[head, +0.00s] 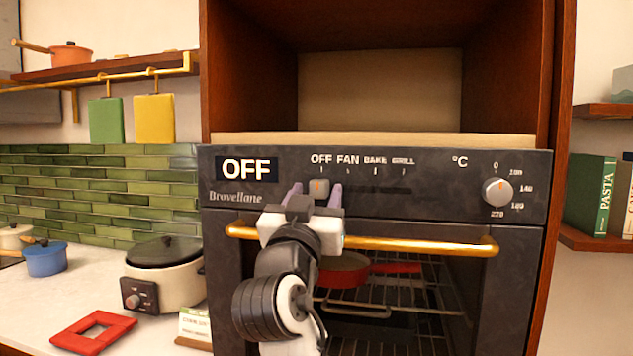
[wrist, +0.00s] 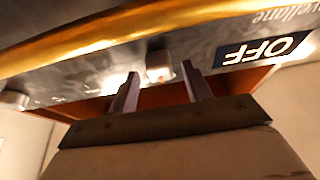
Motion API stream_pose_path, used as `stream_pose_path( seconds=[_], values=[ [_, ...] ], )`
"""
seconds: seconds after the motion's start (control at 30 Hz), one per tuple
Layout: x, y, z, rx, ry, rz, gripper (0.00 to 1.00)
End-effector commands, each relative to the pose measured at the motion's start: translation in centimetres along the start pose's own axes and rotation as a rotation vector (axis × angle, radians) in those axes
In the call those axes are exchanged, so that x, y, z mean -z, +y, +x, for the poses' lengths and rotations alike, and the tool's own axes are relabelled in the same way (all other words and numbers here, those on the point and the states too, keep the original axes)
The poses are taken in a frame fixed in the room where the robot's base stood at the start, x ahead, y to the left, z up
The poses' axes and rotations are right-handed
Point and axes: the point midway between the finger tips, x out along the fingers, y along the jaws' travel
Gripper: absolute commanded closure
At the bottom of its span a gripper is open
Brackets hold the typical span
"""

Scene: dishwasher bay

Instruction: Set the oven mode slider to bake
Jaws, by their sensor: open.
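The oven mode slider (head: 318,188) is a small grey knob with an orange mark. It sits at the left end of its slot, under the OFF label; BAKE (head: 375,160) is the third label, right of FAN. The display (head: 249,169) reads OFF. My gripper (head: 316,190) is open at the control panel, with one finger on each side of the slider in the picture. In the wrist view the slider (wrist: 159,66) shows between and just beyond the fingertips (wrist: 160,72), with gaps on both sides. I cannot tell whether the fingers reach around it.
A gold handle (head: 420,244) runs across the oven door below the panel, behind my wrist. The temperature knob (head: 497,191) is at the panel's right. The panel between slider and knob is clear. A cooker (head: 163,276) stands on the counter at left.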

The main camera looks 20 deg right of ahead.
Motion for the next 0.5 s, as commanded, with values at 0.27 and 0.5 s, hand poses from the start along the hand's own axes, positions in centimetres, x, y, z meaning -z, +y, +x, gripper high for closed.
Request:
stream_pose_path(
  seconds=[0.27, 0.5],
  values=[
    [-0.03, 0.03, 1.21, 0.000, 0.000, 0.000, 0.51],
    [-0.04, 0.02, 1.17, 0.000, 0.000, 0.000, 0.60]
  ],
)
